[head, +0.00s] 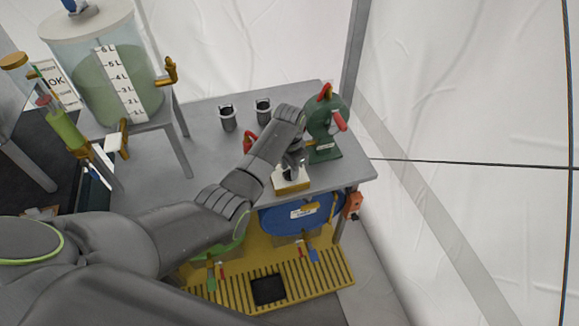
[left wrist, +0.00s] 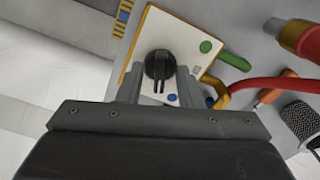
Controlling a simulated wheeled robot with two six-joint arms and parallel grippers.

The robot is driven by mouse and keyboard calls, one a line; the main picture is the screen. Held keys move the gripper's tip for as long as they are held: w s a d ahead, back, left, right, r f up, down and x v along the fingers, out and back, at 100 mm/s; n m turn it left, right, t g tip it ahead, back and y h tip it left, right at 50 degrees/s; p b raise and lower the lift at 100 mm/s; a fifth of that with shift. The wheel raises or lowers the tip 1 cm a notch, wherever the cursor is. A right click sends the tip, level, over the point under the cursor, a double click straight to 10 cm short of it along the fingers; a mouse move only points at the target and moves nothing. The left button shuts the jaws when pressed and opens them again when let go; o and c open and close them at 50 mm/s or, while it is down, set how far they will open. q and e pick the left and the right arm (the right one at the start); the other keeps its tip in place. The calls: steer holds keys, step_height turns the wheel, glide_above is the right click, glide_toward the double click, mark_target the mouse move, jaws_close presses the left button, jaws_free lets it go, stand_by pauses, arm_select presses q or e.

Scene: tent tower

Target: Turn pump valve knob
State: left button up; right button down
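In the left wrist view the black round valve knob (left wrist: 160,64) sits on a white panel (left wrist: 180,35) with a yellow edge, a green dot and a blue dot. My left gripper (left wrist: 159,86) is open, with one finger on each side of the knob's lower part and small gaps between. I cannot tell whether either finger touches it. In the head view my left gripper (head: 292,164) points down over the white panel (head: 291,186) near the table's front edge, and it mostly hides the knob. My right gripper is not in view.
A green pump (head: 323,138) with red handles stands right behind the panel on the grey table (head: 205,150). Two dark cups (head: 228,119) stand at the back. A tank of green liquid (head: 110,80) stands at the left. A red hose (left wrist: 262,86) runs close to my left gripper.

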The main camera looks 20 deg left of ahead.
arm_select(q)
jaws_close()
